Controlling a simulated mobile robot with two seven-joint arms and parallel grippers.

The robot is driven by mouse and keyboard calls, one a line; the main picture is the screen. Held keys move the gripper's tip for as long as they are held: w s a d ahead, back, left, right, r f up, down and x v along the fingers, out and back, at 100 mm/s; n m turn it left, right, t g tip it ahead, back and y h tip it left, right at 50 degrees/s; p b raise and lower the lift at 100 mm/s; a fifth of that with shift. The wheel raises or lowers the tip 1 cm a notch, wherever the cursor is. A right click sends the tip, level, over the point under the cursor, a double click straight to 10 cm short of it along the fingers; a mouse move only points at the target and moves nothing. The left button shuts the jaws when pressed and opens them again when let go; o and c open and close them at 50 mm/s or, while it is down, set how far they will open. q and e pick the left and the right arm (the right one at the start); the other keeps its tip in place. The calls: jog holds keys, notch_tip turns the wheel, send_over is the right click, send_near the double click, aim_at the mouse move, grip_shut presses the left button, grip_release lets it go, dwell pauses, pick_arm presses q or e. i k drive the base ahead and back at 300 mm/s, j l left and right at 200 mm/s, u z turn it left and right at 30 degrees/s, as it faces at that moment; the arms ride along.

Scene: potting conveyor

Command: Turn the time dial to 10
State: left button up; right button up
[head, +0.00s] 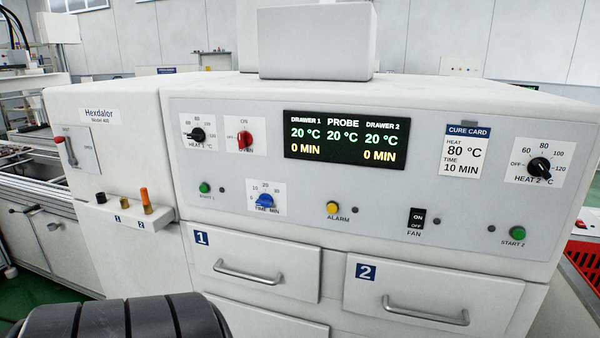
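The time dial (264,201) is a blue knob on a white plate marked TIME MIN, low on the left part of the grey front panel. Its scale shows 0 at the left, 20 at the top and 30 at the right. The knob looks turned roughly sideways, but its pointer is too small to read surely. The black display (347,138) reads 0 MIN for both drawers and 20 °C. The cure card (464,152) reads heat 80 °C, time 10 min. Neither of my grippers is in view.
Near the dial are the green start 1 button (204,188), the red oven switch (244,139) and the heat 1 knob (196,134). The yellow alarm button (333,208) is to its right. Drawer 1's handle (247,273) juts out below. The panel before the dial is unobstructed.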

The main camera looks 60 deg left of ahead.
aim_at(265, 200)
jog(key=u, duration=1.8)
